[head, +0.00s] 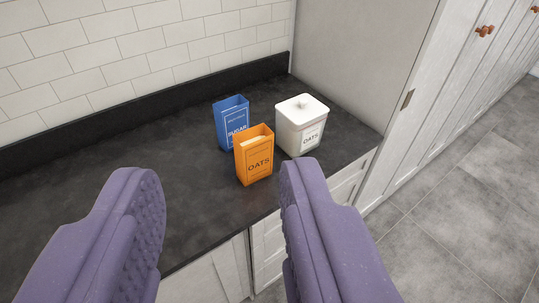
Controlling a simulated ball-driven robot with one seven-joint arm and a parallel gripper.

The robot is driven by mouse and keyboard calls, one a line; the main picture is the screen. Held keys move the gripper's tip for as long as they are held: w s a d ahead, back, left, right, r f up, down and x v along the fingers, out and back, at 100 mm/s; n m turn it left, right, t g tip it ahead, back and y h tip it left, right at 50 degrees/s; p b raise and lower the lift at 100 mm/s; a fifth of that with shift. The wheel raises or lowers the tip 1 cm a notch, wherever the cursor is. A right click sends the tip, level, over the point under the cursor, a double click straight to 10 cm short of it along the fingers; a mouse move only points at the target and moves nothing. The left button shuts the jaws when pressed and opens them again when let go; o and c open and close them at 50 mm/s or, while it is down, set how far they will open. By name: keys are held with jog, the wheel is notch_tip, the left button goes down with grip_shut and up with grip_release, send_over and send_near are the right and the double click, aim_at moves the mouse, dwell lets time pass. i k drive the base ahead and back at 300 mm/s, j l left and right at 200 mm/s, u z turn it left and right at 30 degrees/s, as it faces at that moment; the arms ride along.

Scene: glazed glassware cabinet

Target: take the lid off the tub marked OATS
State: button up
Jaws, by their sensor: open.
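A white tub (291,138) with a label reading OATS stands upright on the dark counter near its right end. Its white lid (302,105) with a small round knob is seated on top. My gripper (215,180) shows as two purple padded fingers in the foreground. It is open, with nothing between the fingers. The tub is beyond the fingers and to the right, above the right finger in the picture, and apart from it.
An orange OATS packet (254,158) with an open top stands in front and left of the tub. A blue SUGAR packet (231,122) stands behind it, left of the tub. The dark counter (110,160) is clear on the left. A tall pale panel (355,60) borders the right end.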

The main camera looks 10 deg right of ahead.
aim_at(301, 109)
jog(key=i+l+u, duration=0.2)
jog(key=i+l, duration=0.3)
jog(key=i+l+u, duration=0.2)
jog(key=i+l, duration=0.4)
jog(key=i+l+u, duration=0.25)
jog(key=i+l, duration=0.4)
jog(key=l, duration=0.05)
